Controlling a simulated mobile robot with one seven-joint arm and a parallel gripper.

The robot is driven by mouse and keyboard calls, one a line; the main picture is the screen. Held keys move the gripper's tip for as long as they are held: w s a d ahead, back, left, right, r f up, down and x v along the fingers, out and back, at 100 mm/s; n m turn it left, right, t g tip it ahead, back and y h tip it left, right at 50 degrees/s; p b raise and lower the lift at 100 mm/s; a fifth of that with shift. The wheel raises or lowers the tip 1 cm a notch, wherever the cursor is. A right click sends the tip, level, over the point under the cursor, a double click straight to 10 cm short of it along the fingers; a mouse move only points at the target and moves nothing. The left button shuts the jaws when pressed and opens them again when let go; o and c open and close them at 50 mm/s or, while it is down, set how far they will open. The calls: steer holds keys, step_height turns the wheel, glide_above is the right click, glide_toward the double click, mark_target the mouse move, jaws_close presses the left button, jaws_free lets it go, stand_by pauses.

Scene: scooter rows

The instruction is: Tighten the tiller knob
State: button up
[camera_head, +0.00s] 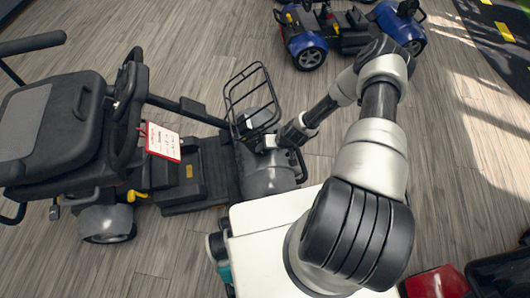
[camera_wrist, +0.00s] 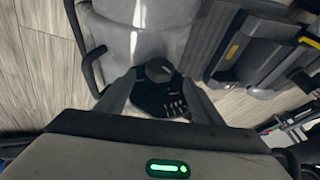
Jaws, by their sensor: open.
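In the wrist view, a round dark knob (camera_wrist: 158,70) sits on a black part of the scooter in front of a grey body panel. My gripper (camera_wrist: 160,92) is open, with one finger on each side of the knob. I cannot tell whether the fingers touch it. In the head view, my gripper (camera_head: 269,143) is at the front of the grey scooter (camera_head: 268,172), just below its wire basket (camera_head: 252,97). The knob cannot be made out in the head view.
The scooter's black seat (camera_head: 60,125) is at the left, with a red-edged white card (camera_head: 163,142) hanging near its middle. A blue scooter (camera_head: 308,42) stands at the back. A red object (camera_head: 437,283) is at the lower right. Wooden floor (camera_head: 455,150) is clear on the right.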

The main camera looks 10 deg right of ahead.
steer(key=b+x, duration=0.1)
steer(key=x, duration=0.4)
steer(key=shift+w+f, duration=0.15)
steer(key=shift+f, duration=0.05)
steer(key=c, duration=1)
steer(key=shift+c, duration=0.2)
steer(key=y, duration=0.3)
steer(key=shift+d+f+m+y, duration=0.25)
steer(key=shift+d+m+y, duration=0.05)
steer(key=shift+d+m, duration=0.1)
steer(key=shift+d+f+m+t+y, duration=0.15)
steer(key=shift+m+t+y, duration=0.1)
steer(key=shift+y, duration=0.85)
steer(key=shift+d+f+m+t+y, duration=0.15)
steer(key=shift+m+t+y, duration=0.1)
steer(key=shift+y, duration=1.15)
